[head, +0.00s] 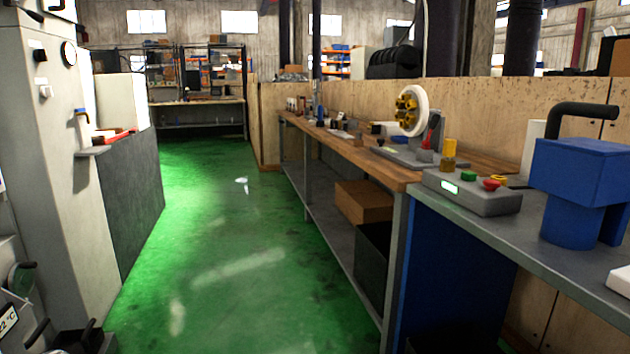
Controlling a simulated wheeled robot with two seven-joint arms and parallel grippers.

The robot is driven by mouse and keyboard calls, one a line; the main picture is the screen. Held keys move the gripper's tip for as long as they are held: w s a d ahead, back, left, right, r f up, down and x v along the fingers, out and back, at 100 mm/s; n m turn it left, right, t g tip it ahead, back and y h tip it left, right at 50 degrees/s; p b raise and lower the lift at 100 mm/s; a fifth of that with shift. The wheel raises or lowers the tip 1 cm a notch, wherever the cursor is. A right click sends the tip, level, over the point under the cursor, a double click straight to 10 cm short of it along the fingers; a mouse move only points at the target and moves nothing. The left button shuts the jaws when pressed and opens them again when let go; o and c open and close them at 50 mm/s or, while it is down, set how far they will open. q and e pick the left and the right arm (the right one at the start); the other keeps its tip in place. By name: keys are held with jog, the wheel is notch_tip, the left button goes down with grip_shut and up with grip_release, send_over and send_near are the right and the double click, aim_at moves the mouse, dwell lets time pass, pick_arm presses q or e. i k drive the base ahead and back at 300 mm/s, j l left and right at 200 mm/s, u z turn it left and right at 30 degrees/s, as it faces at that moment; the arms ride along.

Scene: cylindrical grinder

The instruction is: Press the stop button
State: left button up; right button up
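A grey control box (472,199) sits on the grey bench top on the right. Neither of my grippers can be made out in the head view.
A blue machine (580,168) with a black handle stands right of the box. A yellow cylinder (449,150) stands behind it, and a white wheel device (413,110) farther back on the wooden bench (360,160). A pale machine cabinet (50,130) is left. The green floor (240,240) between is clear.

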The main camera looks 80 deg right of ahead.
aim_at(491, 186)
jog(key=z, duration=3.75)
